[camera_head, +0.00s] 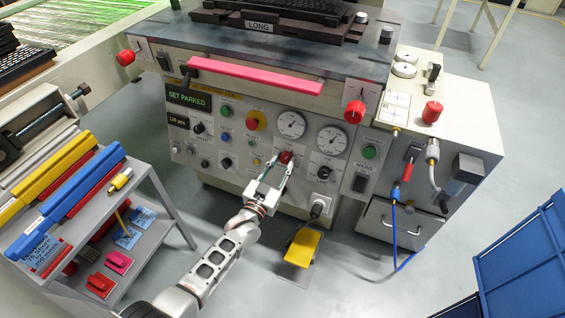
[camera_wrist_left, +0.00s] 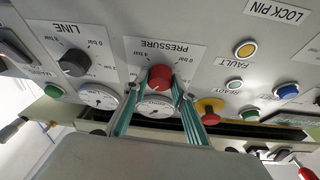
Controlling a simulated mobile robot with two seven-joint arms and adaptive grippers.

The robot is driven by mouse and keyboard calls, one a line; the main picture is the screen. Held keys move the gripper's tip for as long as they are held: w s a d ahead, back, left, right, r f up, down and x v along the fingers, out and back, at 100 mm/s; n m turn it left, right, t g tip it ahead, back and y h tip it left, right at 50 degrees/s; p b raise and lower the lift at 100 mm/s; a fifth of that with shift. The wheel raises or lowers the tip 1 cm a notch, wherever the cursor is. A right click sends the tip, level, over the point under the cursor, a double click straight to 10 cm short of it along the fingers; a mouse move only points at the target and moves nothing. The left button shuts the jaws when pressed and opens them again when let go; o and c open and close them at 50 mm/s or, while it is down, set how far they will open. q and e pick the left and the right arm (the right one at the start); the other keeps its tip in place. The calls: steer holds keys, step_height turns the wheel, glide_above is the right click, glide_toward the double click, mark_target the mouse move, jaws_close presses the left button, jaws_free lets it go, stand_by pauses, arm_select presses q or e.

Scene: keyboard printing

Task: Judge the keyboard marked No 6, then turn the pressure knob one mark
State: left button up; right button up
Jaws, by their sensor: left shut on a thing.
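The red pressure knob (camera_head: 285,157) is on the front panel of the machine, below the two gauges. In the left wrist view the knob (camera_wrist_left: 160,76) sits under an upside-down PRESSURE label (camera_wrist_left: 167,47) with bar markings. My left gripper (camera_head: 277,164) reaches up to the panel and is shut on this knob, one finger on each side. A black keyboard (camera_head: 300,8) lies on the dark holder on top of the machine; its upper part is cut off and no number is legible. My right gripper is not in view.
Two gauges (camera_head: 292,124) sit above the knob. A dark LINE knob (camera_wrist_left: 73,63) and an amber FAULT lamp (camera_wrist_left: 246,49) flank it. A pink-red bar (camera_head: 255,77) crosses above the panel. A yellow pedal (camera_head: 302,248) is on the floor. A tool cart (camera_head: 175,205) stands left.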

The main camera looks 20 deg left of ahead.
arm_select(q)
steer(key=shift+f, duration=0.1)
steer(key=o, duration=1.1)
step_height(320, 180, up, 10)
steer(key=shift+r, duration=0.1)
